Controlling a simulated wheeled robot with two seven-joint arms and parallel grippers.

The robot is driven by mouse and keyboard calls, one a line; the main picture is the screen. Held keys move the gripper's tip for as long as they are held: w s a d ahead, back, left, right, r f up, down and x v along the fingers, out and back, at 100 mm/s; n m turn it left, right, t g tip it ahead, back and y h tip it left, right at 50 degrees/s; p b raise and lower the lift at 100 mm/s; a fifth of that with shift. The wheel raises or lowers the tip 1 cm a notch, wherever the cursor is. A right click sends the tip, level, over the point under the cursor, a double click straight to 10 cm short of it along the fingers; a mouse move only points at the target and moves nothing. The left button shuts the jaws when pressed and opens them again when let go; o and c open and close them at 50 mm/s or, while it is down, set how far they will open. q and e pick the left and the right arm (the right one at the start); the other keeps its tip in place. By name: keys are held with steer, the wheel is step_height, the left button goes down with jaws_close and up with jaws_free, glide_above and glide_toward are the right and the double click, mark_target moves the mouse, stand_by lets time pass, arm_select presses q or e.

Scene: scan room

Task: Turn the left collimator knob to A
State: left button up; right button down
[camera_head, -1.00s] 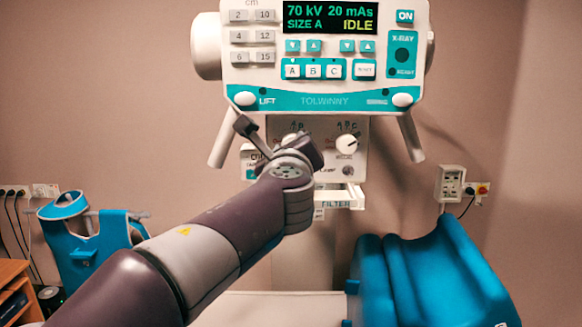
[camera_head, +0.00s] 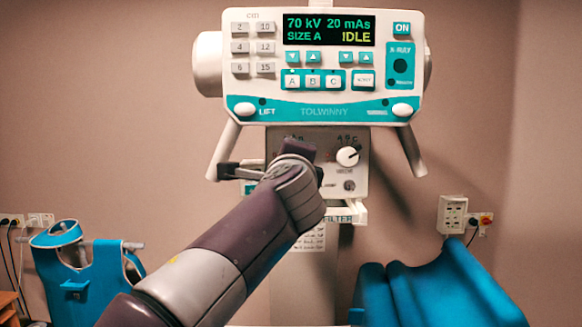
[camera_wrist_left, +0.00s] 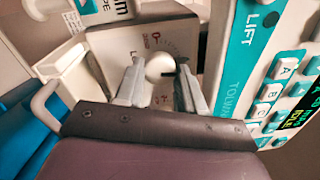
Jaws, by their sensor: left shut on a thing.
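The collimator panel (camera_head: 360,185) hangs under the console. In the head view my left gripper's wrist hides the left knob, its pointer and most of its letters. The left wrist view shows the round white left collimator knob (camera_wrist_left: 160,67) between the two grey fingers of my left gripper (camera_wrist_left: 160,74), which is shut on it. The knob's setting cannot be read there. The right knob (camera_head: 347,156) is white with a dark pointer mark, under the letters A, B, C, and is untouched. My right gripper is not in view.
The console (camera_head: 320,110) is just above my wrist, with a display reading SIZE A and IDLE. A filter tray (camera_head: 345,214) is just below the panel. Handles hang down on both sides.

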arm_select(q)
steer(key=shift+r, duration=0.1)
stand_by(0.5)
steer(key=o, duration=0.9)
steer(key=shift+o, duration=0.7)
steer(key=shift+w, duration=0.15)
steer(key=s+b, duration=0.6)
steer(key=s, duration=0.6)
steer(key=shift+s+f, duration=0.35)
steer(key=shift+f, duration=0.05)
